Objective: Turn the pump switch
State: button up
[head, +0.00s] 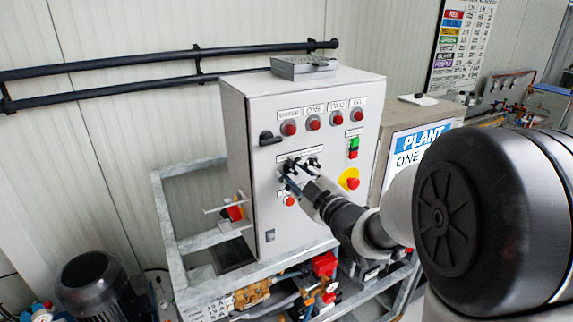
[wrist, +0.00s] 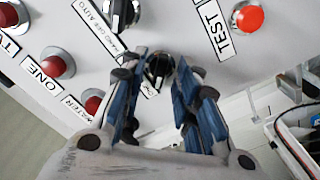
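A black rotary switch (wrist: 158,68) on the white control panel sits between my fingertips in the wrist view. My gripper (wrist: 160,74) has its two blue-padded fingers spread on either side of it, with a gap visible on both sides. Whether the fingertips reach down around the knob, I cannot tell. A second black rotary switch (wrist: 123,14) is beside it, under a label reading HAND OFF AUTO. In the head view my gripper (head: 297,179) is at the middle of the panel (head: 262,205), partly hiding the switches there.
Red lamps (head: 289,128) line the panel's top, with a black handle (head: 268,138) at left. A green and red button pair (head: 353,147) and a red stop button on yellow (head: 350,180) are at right. A grey frame (head: 175,250) surrounds the cabinet.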

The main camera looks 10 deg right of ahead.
jog(key=shift+s, duration=0.1)
jog(key=shift+r, duration=0.1)
grip_shut()
dwell(0.3)
